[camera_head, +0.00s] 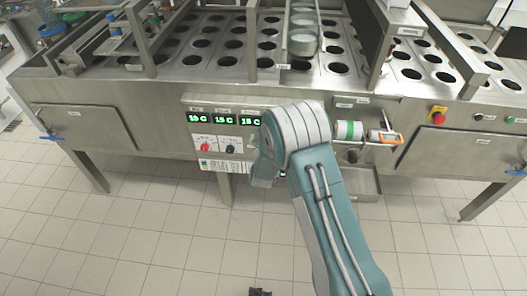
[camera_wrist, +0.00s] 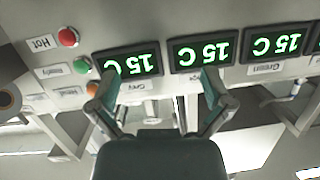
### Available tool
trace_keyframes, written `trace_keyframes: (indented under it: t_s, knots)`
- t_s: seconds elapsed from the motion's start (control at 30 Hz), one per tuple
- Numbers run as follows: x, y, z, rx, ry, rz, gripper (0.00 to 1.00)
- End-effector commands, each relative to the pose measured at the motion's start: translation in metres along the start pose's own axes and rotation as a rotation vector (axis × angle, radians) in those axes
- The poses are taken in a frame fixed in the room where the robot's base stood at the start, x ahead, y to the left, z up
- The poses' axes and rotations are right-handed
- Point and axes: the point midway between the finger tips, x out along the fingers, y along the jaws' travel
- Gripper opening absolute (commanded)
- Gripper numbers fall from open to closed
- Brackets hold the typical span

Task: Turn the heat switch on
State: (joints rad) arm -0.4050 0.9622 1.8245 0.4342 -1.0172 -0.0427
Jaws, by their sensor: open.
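The control panel (camera_head: 217,142) on the front of the steel machine has green-lit displays (camera_head: 225,119) and, below them, a red knob (camera_head: 205,147) and a black knob (camera_head: 230,149). I cannot tell for sure which control is the heat switch. In the wrist view, displays (camera_wrist: 203,54) read 15 C, and a red light or button (camera_wrist: 68,37) sits beside a "Hot" label (camera_wrist: 41,43). My gripper (camera_wrist: 160,92) is open, its fingers apart in front of the panel, with nothing visibly held. In the head view my arm hides the panel's right part and the fingertips.
A shelf with a green-and-white roll (camera_head: 349,130) and an orange device (camera_head: 384,137) juts out right of my arm. The tiled floor (camera_head: 150,235) is mostly clear.

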Motion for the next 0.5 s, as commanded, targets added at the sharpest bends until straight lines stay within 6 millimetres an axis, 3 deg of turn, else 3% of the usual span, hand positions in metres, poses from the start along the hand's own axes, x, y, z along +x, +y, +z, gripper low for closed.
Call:
trace_keyframes:
  t_s: [0.03, 0.3, 0.5]
  knots:
    - [0.001, -0.002, 0.024, -0.013, 0.018, 0.006, 1.00]
    - [-0.011, 0.000, 0.111, -0.073, 0.169, 0.040, 1.00]
    - [-0.020, 0.003, 0.138, -0.098, 0.228, 0.050, 1.00]
